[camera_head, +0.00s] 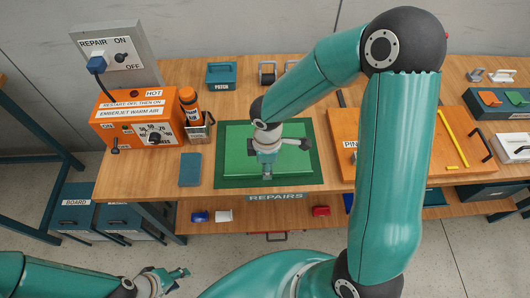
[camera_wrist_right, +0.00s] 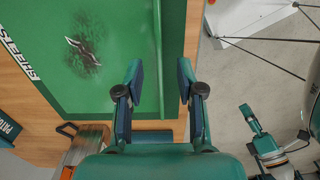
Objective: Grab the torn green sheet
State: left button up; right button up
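The green sheet (camera_head: 237,160) lies flat on a darker green bordered area of the wooden bench. In the right wrist view the sheet (camera_wrist_right: 120,100) has a dark, ragged tear (camera_wrist_right: 82,43) with scuffing around it. The tear is hidden behind my right arm in the head view. My left gripper (camera_head: 178,281) is low at the left, off the bench, and looks open and empty.
An orange warm air unit (camera_head: 140,128) and a bottle in a holder (camera_head: 200,131) stand left of the sheet. A small teal pad (camera_head: 190,170) lies nearer. A patch box (camera_head: 221,75) is behind. An orange panel (camera_head: 345,135) lies to the right.

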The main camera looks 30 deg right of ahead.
notch_tip(320, 180, down, 4)
jog(key=shift+w+r, duration=0.15)
jog(key=shift+r, duration=0.1)
grip_shut()
